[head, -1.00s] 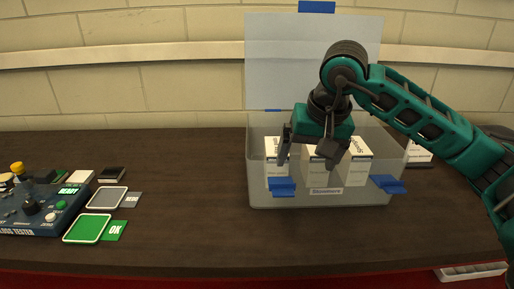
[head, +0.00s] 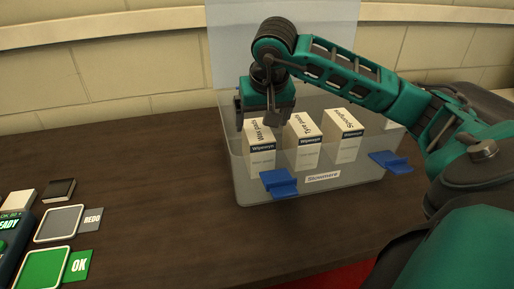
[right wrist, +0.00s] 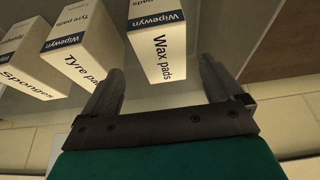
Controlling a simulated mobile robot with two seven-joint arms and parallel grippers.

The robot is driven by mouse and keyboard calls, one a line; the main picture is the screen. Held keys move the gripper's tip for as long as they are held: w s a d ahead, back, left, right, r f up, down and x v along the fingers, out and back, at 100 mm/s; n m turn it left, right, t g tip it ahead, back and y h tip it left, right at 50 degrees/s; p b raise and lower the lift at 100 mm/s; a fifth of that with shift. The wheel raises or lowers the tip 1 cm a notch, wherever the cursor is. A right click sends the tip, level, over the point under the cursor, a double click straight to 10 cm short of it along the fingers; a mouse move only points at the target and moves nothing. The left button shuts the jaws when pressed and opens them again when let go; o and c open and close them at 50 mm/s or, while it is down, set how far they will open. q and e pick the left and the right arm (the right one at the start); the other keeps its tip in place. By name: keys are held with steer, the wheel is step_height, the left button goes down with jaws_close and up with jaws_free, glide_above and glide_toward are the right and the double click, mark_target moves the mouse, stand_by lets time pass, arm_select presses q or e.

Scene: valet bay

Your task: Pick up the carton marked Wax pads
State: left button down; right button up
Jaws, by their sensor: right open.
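The Wax pads carton (head: 260,148) is a white upright box with a dark Wipewyn band. It stands at the left end of a clear open bin (head: 308,190), beside the Tyre pads carton (head: 303,142) and the Spongers or Sponges carton (head: 343,136). My right gripper (head: 263,122) is open and empty, over the Wax pads carton's top. In the right wrist view the Wax pads carton (right wrist: 157,45) lies ahead of and between the open fingers (right wrist: 160,88), with no clear contact. My left gripper is not in view.
The bin has blue latches (head: 279,184) in front and a raised lid (head: 222,40) behind. A green OK pad (head: 45,268), a grey REDO pad (head: 60,222) and a tester (head: 10,245) sit at left. Dark table between is clear.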

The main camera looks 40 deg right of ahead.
mark_target(258, 131)
steer(key=x, duration=0.5)
steer(key=shift+w+a+f, duration=0.1)
steer(key=shift+w+f, duration=0.05)
steer(key=shift+f, duration=0.4)
steer(key=shift+f, duration=0.25)
steer(key=shift+c, duration=0.7)
steer(key=c, duration=1)
steer(key=shift+o, duration=0.2)
steer(key=shift+r, duration=0.1)
